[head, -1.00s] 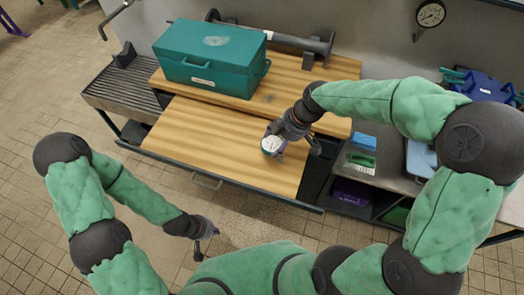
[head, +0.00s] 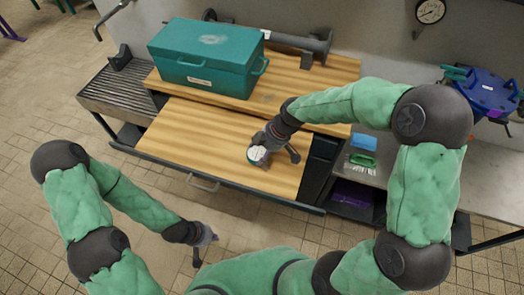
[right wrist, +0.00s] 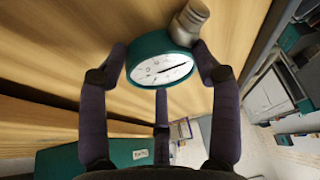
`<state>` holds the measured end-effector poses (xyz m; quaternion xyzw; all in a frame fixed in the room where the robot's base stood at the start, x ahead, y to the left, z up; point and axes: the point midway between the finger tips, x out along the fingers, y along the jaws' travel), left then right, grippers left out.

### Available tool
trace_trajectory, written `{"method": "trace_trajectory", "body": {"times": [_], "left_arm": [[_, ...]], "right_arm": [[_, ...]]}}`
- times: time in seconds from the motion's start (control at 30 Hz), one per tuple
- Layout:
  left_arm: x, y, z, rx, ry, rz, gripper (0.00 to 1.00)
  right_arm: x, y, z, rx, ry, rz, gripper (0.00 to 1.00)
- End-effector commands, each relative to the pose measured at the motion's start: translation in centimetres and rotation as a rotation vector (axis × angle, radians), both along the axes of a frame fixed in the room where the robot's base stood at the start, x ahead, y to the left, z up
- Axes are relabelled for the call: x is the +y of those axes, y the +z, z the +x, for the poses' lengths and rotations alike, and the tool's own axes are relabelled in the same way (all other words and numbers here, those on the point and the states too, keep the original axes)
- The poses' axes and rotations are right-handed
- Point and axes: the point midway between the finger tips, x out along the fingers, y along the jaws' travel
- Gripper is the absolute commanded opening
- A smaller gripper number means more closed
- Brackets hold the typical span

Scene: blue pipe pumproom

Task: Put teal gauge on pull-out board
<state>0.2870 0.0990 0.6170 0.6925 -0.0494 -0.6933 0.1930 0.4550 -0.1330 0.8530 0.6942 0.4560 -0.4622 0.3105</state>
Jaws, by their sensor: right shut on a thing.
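The teal gauge (head: 256,154) has a white dial; its teal rim and metal stem show in the right wrist view (right wrist: 151,45). My right gripper (head: 272,153) is shut on the gauge, with its dark fingers around it in the right wrist view (right wrist: 160,85). The gauge is over the right part of the pull-out board (head: 205,140), a striped wooden slab with a front handle. I cannot tell whether the gauge touches the board. My left gripper (head: 207,248) is open and empty, low in front of the board, over the floor.
A teal toolbox (head: 208,60) stands on the upper wooden top behind the board. A grey pipe piece (head: 285,40) lies behind it. A green brush (head: 362,160) and a blue block (head: 364,142) lie to the right. The board's left and middle are clear.

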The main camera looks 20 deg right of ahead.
Motion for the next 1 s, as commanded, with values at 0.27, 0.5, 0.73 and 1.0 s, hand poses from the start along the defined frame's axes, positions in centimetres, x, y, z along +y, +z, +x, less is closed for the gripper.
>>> {"method": "trace_trajectory", "body": {"times": [0.27,0.5,0.73,1.0], "left_arm": [[0.0,-0.2,0.0,0.0,0.0,0.0,0.0],[0.0,-0.2,0.0,0.0,0.0,0.0,0.0],[0.0,0.3,0.0,0.0,0.0,0.0,0.0],[0.0,2.1,0.0,0.0,0.0,0.0,0.0]], "right_arm": [[0.0,-0.2,0.0,0.0,0.0,0.0,0.89],[0.0,-0.2,0.0,0.0,-0.001,0.0,0.89],[-0.2,0.5,0.0,-0.002,-0.002,0.0,0.89],[-1.8,5.1,-0.7,-0.003,-0.004,0.0,0.89]]}}
